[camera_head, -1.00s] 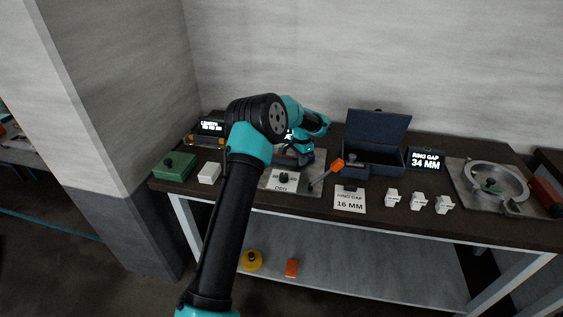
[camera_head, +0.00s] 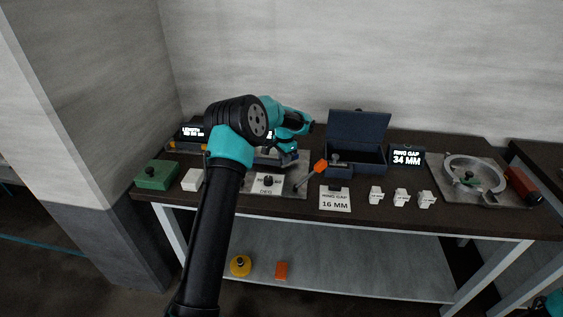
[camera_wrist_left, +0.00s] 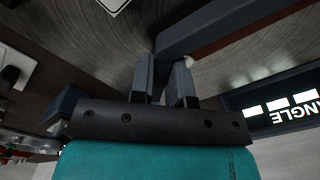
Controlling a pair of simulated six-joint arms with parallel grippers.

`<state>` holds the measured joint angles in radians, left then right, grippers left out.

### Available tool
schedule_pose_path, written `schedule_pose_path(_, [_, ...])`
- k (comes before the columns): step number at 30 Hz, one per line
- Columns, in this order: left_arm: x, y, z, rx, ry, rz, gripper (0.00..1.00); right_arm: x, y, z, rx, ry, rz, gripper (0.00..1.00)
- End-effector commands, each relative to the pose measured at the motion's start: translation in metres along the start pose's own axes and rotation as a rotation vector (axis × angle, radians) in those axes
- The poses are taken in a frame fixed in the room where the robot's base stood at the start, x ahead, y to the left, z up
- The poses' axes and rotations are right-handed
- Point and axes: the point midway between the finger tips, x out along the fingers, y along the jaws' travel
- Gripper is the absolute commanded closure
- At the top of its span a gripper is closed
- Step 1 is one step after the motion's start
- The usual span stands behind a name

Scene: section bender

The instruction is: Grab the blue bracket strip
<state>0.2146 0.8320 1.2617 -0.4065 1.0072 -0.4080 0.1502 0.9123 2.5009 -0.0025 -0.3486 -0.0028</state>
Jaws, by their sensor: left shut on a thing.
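My left gripper (camera_head: 286,148) is over the back left of the workbench, and its fingertips are hard to make out in the head view. In the left wrist view the two dark fingers (camera_wrist_left: 166,82) are close together, shut on the end of a dark blue-grey bar, the blue bracket strip (camera_wrist_left: 222,28). The strip runs from the fingers toward the upper right. In the head view a bluish piece shows below the gripper, but the strip cannot be told apart clearly there.
The open dark blue box (camera_head: 352,160) stands right of the gripper, with an orange-ended tool (camera_head: 320,166) in front. A green block (camera_head: 156,176), a 16 mm card (camera_head: 335,199), several white blocks (camera_head: 400,197) and a ring fixture (camera_head: 474,174) are on the bench (camera_head: 300,206).

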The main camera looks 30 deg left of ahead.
Motion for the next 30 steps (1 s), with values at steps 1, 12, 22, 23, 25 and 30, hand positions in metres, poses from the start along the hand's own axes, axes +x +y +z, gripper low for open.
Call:
schedule_pose_path(1, [-0.008,0.000,0.000,0.000,0.002,-0.002,1.00,0.000,0.000,0.000,0.000,0.000,0.000,0.45])
schedule_pose_path(12, [-0.072,0.000,-0.001,-0.001,0.002,-0.002,1.00,0.000,0.000,0.000,0.000,0.000,0.000,0.45])
schedule_pose_path(22, [-0.086,0.000,0.000,-0.001,-0.002,0.000,1.00,0.000,0.000,0.000,0.000,0.000,0.000,0.45])
schedule_pose_path(23, [-0.086,0.000,0.000,-0.001,-0.002,0.000,1.00,0.000,0.000,0.000,0.000,0.000,0.000,0.45])
schedule_pose_path(25, [-0.086,0.000,0.000,-0.001,-0.002,0.000,1.00,0.000,0.000,0.000,0.000,0.000,0.000,0.45])
schedule_pose_path(30, [-0.086,0.000,0.000,-0.001,-0.002,0.000,1.00,0.000,0.000,0.000,0.000,0.000,0.000,0.45])
